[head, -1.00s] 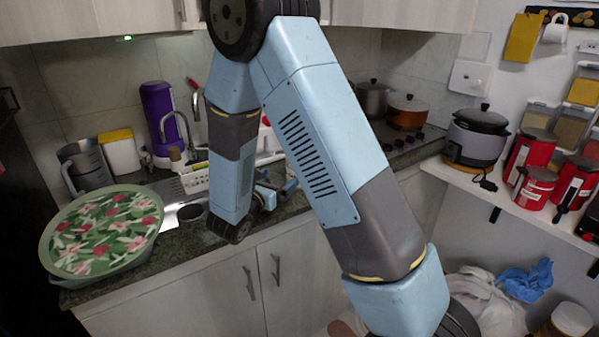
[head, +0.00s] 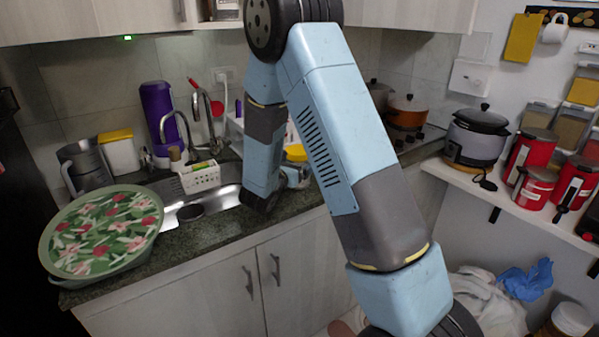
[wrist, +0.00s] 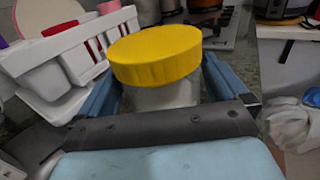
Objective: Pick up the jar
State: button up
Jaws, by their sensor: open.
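The jar has a wide yellow lid (wrist: 155,55) and a pale, clear-looking body (wrist: 160,97). In the wrist view it stands upright between the two blue fingers of my gripper (wrist: 163,88), which are open, one on each side. I cannot tell whether either finger touches it. In the head view the yellow lid (head: 295,152) shows behind my arm on the counter. My gripper (head: 298,178) is beside it there, mostly hidden by my arm. The jar's lower part is hidden.
A white dish rack (wrist: 75,60) stands close left of the jar. The sink (head: 215,200) with a white basket (head: 200,177) lies left of my arm. A floral round tray (head: 100,235) covers the counter's left end. Pots (head: 407,110) stand at the back right.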

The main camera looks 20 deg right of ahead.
jog(key=shift+w+d, duration=0.4)
jog(key=c, duration=1.3)
